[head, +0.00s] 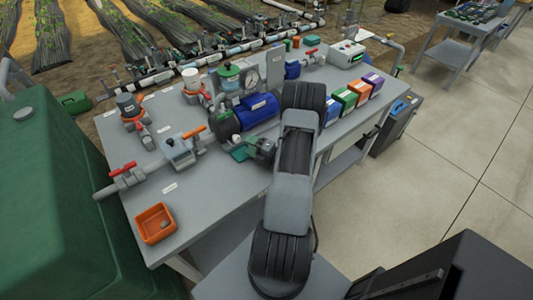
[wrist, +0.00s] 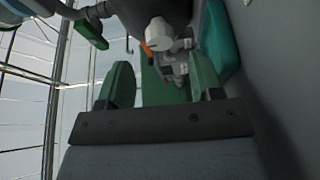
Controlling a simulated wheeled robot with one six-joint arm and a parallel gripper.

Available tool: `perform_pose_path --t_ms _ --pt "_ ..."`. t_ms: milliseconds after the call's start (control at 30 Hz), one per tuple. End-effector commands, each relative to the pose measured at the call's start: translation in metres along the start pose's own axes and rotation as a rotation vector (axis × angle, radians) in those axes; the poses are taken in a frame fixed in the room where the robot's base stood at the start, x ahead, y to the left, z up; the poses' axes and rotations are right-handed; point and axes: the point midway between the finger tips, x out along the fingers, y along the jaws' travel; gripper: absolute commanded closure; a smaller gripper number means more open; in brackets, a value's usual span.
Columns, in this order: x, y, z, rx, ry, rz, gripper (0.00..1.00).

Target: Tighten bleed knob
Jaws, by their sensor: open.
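A white knob (wrist: 159,33), which looks like the bleed knob, shows in the wrist view just beyond my fingertips and roughly between them. In the head view a small white cap (head: 236,139) beside the blue pump (head: 262,108) seems to be the same knob. My gripper (wrist: 160,72) has two green fingers spread apart with nothing between them. In the head view my gripper (head: 243,152) is low over the bench in front of the pump, close to the white cap. My arm hides part of the pump's right side. I cannot tell whether the fingers touch the knob.
The grey bench (head: 215,200) holds red-handled pipework (head: 125,176) at left and an orange tray (head: 155,223) at the front left. A pressure gauge (head: 250,75) stands behind the pump. Several coloured boxes (head: 345,100) line the right. A green tank (head: 45,190) stands at far left.

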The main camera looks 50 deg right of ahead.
Motion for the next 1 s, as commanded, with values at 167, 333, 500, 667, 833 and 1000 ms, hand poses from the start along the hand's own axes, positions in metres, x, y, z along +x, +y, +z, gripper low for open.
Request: perform_pose_path --t_ms 167,333,500,667,833,1000 --pt "-0.038 -0.001 0.001 -0.001 -0.006 0.001 0.40" --pt "-0.064 -0.001 0.001 -0.001 -0.004 0.001 0.40" --pt "-0.080 0.000 0.001 -0.001 -0.003 0.001 0.40" --pt "-0.085 0.000 0.000 0.000 -0.001 0.001 0.40" --pt "-0.086 0.000 0.000 0.000 -0.001 0.001 0.40" --pt "-0.085 0.000 0.000 0.000 -0.001 0.001 0.40"
